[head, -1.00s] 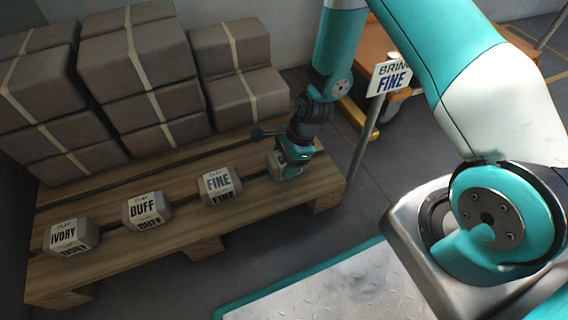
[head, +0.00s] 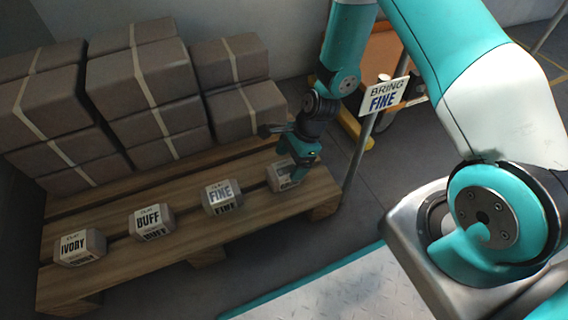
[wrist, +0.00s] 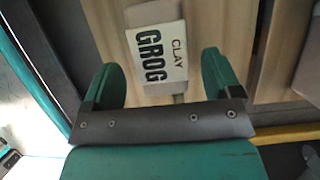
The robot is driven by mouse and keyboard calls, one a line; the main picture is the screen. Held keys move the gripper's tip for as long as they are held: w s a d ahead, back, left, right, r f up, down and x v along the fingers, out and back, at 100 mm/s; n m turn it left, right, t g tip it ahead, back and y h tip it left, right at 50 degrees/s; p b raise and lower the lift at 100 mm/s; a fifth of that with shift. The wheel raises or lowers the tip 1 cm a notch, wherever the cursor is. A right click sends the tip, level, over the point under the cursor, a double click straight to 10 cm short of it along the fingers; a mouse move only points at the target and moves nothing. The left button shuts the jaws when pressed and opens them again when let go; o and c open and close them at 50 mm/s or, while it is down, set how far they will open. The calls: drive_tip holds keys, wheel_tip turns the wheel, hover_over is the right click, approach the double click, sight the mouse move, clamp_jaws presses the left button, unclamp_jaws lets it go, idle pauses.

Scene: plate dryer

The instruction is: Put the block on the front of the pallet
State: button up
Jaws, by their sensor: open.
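Several clay blocks stand in a row along the front of the wooden pallet (head: 190,237). From left to right they are the IVORY block (head: 80,248), the BUFF block (head: 153,223), the FINE block (head: 222,197) and the GROG block (head: 282,177). My gripper (head: 299,172) is at the GROG block at the right end, and partly covers it. In the wrist view my gripper (wrist: 160,66) is open, with the GROG block (wrist: 157,57) showing between and beyond its two teal fingers. Whether the fingers touch the block is unclear.
A sign (head: 385,94) on a post reads "BRING FINE". Stacked strapped bundles (head: 145,85) fill the back of the pallet. An orange cart (head: 375,55) stands behind the sign. Grey floor (head: 170,290) is clear in front of the pallet.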

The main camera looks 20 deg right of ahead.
drive_tip(key=p+v, duration=0.3)
drive_tip(key=v, duration=0.4)
drive_tip(key=shift+a, duration=0.1)
wheel_tip(320, 180, up, 9)
drive_tip(key=a+n, duration=0.3)
drive_tip(key=n, duration=0.2)
wheel_tip(320, 180, up, 10)
drive_tip(key=n, duration=0.6)
hover_over(288, 167)
drive_tip(key=s+a, duration=0.3)
drive_tip(key=s, duration=0.1)
drive_tip(key=s+a+r+n, duration=0.2)
drive_tip(key=s+r+n, duration=1)
drive_tip(key=s+n, duration=0.2)
drive_tip(key=shift+s+r, duration=0.2)
drive_tip(key=shift+r, duration=0.2)
drive_tip(key=shift+a, duration=0.1)
